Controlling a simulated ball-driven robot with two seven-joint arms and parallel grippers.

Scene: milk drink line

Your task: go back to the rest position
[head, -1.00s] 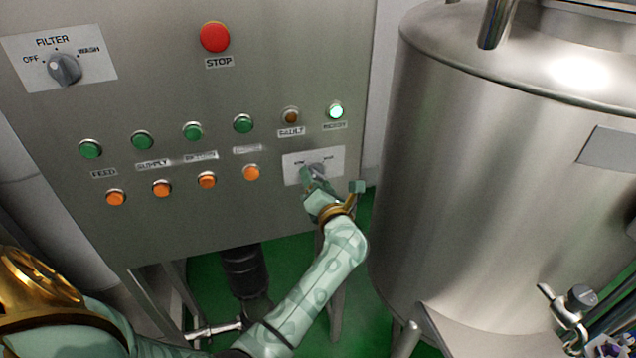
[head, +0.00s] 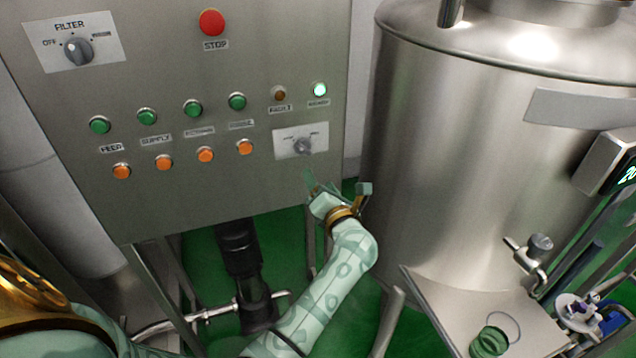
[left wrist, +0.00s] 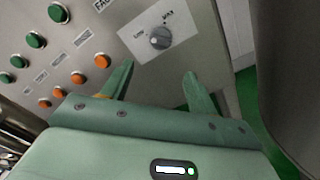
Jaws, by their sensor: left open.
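My left gripper (head: 337,186) is open and empty in the head view, just below the lower right corner of the control panel. In the left wrist view its two fingers (left wrist: 157,85) stand apart with nothing between them. A grey rotary knob (head: 303,146) on a white plate sits above the gripper, apart from the fingers. The knob also shows in the left wrist view (left wrist: 160,38), beyond the fingertips. My right gripper is in neither view.
The steel control panel (head: 200,220) carries a red stop button (head: 211,22), a filter knob (head: 78,49), several green and orange buttons and a lit lamp (head: 320,90). A large steel tank (head: 450,150) stands to the right. Green floor shows below.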

